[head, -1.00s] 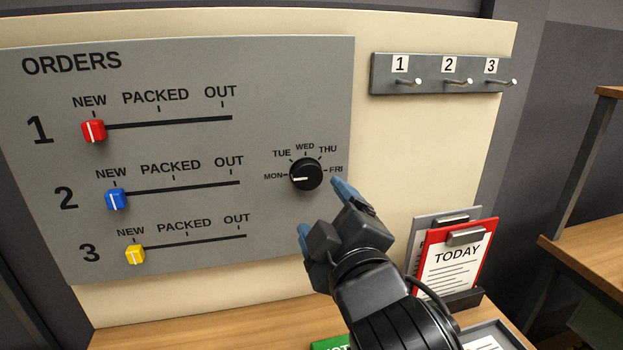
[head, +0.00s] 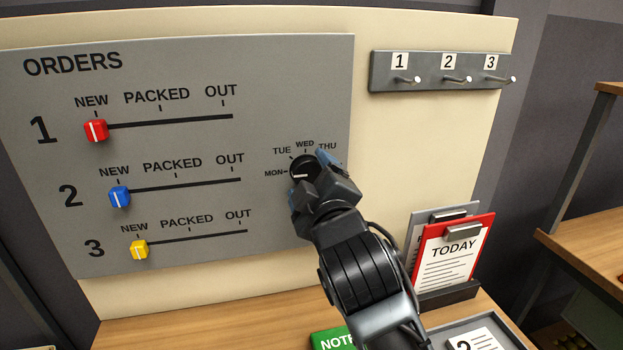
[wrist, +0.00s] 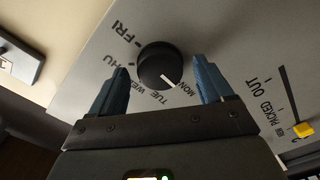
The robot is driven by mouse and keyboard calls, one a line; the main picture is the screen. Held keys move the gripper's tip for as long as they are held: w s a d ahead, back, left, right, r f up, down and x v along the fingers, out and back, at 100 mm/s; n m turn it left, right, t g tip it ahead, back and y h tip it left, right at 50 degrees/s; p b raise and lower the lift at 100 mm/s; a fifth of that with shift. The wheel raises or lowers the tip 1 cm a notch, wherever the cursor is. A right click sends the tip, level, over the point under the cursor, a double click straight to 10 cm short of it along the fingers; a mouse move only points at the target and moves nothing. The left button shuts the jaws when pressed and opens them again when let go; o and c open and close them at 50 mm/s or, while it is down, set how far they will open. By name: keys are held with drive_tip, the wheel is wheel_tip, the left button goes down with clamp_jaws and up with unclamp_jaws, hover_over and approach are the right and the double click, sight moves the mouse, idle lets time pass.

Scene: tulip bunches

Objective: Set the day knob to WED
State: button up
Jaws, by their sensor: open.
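The day knob (head: 302,166) is a round black dial with a white pointer line on the grey orders panel (head: 270,80). Its pointer is toward MON, and the knob also shows in the wrist view (wrist: 158,62). My gripper (head: 308,178) is open at the knob, with one blue finger on each side of it. In the wrist view (wrist: 159,68) gaps show between the fingers and the knob. My gripper hides the FRI label in the head view; the WED label (head: 305,144) stays visible above the knob.
Red (head: 96,130), blue (head: 119,197) and yellow (head: 139,249) sliders sit at NEW on the panel's left. A hook rail (head: 440,72) is at upper right. Clipboards (head: 455,255) stand below right, above the wooden desk (head: 220,320).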

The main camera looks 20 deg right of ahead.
drive_tip(key=c, duration=1)
drive_tip(key=shift+c, duration=0.2)
drive_tip(key=m+b, duration=0.2)
drive_tip(key=m, duration=0.1)
drive_tip(key=shift+f+m, duration=0.15)
drive_tip(key=shift+m, duration=0.25)
drive_tip(key=m+b, duration=0.3)
drive_tip(key=m, duration=0.2)
drive_tip(key=shift+m, duration=0.3)
drive_tip(key=m+b, duration=0.2)
drive_tip(key=m, duration=0.2)
drive_tip(key=shift+m+b, duration=1.15)
drive_tip(key=shift+m, duration=0.95)
